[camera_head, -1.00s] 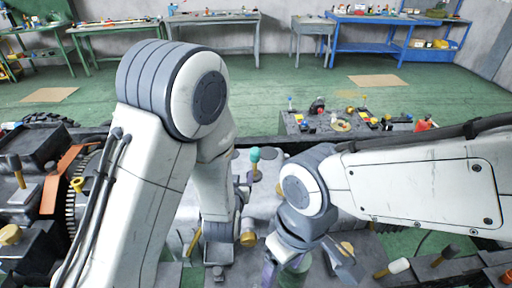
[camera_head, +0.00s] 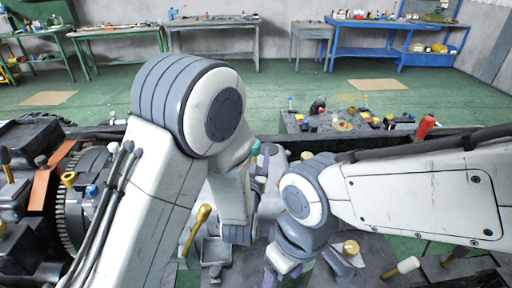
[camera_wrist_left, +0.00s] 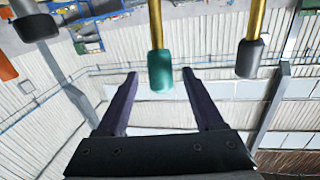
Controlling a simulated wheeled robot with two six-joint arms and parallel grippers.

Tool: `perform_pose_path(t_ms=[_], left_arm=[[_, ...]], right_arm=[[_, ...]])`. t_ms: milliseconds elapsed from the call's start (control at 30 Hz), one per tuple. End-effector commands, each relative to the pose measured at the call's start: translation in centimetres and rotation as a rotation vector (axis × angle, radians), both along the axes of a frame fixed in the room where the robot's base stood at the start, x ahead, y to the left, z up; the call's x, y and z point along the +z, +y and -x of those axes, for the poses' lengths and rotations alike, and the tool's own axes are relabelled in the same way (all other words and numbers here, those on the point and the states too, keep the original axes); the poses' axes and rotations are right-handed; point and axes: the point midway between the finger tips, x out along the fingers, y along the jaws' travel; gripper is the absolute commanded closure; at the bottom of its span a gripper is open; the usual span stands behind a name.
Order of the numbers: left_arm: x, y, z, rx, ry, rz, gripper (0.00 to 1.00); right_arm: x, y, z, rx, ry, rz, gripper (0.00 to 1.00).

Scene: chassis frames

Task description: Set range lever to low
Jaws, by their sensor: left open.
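A lever with a teal knob (camera_head: 255,148) stands behind my left forearm in the head view, mostly hidden. In the left wrist view the same teal knob (camera_wrist_left: 160,72), on a gold shaft, shows between the two purple fingers of my open left gripper (camera_wrist_left: 160,82). No finger visibly touches it; the depth between them is unclear. In the head view the left gripper (camera_head: 258,170) is largely covered by the arm. I cannot tell which lever is the range lever. My right gripper (camera_head: 274,276) shows only partly at the bottom edge; its jaws are unclear.
In the left wrist view a dark knob (camera_wrist_left: 250,57) on a gold shaft is right of the teal one, and another dark knob (camera_wrist_left: 36,27) is at upper left. A gold-knobbed lever (camera_head: 198,226) stands beside my left arm. A toothed gear (camera_head: 68,215) is at left.

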Motion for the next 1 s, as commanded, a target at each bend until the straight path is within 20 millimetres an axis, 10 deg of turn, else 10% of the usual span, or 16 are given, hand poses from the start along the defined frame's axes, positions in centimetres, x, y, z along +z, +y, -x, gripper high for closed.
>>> perform_pose_path(t_ms=[300,700,900,1000], left_arm=[[0.4,-0.5,-5.0,0.001,0.0,0.0,0.31],[0.3,-0.7,-5.7,0.0,0.0,0.0,0.31],[0.3,-0.7,-5.7,0.0,0.0,0.0,1.0],[0.3,-0.7,-5.7,0.0,0.0,0.0,1.0]], right_arm=[[1.8,0.0,0.0,0.0,-0.002,-0.001,0.31],[1.8,0.0,0.0,0.0,-0.002,-0.001,0.31],[1.8,0.0,0.0,0.0,-0.002,-0.001,0.31],[1.8,0.0,0.0,0.0,-0.002,-0.001,0.31]])
